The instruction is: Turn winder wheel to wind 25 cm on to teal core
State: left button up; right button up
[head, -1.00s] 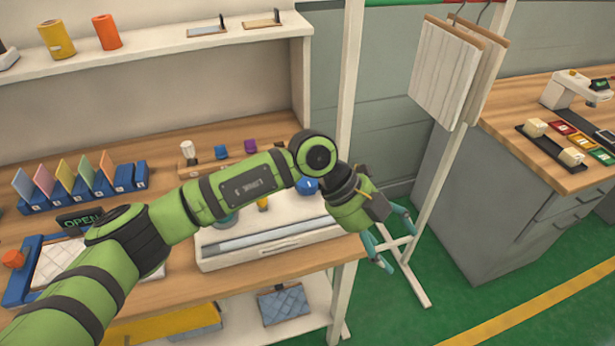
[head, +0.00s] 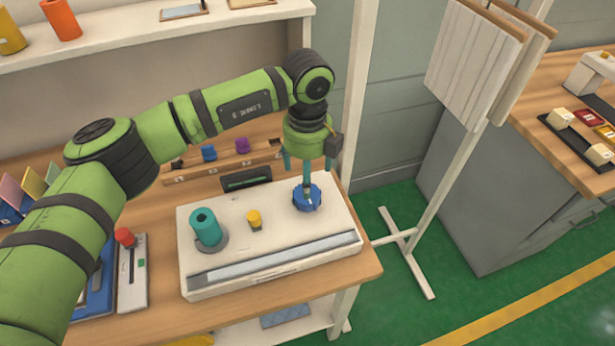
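The winder is a white box (head: 240,257) on the wooden bench. The teal core (head: 206,228) stands upright on its left side. The blue winder wheel (head: 311,203) is on its right side. My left gripper (head: 308,174) points down directly over the wheel, its teal finger parts close above or touching it. I cannot tell whether it is open, or whether it grips the wheel. A small yellow knob (head: 254,219) sits between core and wheel. My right gripper is not in view.
A dark display (head: 246,179) stands behind the winder. A rack with blue and purple pieces (head: 220,163) is further back. A device with a red knob (head: 131,272) lies left of the winder. A white post (head: 357,95) and a hanging rack (head: 448,170) stand to the right.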

pick_arm(q)
jog(key=f+p, duration=0.1)
jog(key=s+f, duration=0.1)
jog(key=f, duration=0.1)
jog(key=shift+s+f+p, duration=0.2)
jog(key=shift+p, duration=0.15)
jog(key=shift+w+f, duration=0.25)
jog(key=shift+f, duration=0.65)
jog(key=shift+w+f, duration=0.1)
jog(key=shift+f, duration=0.2)
jog(key=c, duration=1.2)
jog(key=shift+o, duration=0.2)
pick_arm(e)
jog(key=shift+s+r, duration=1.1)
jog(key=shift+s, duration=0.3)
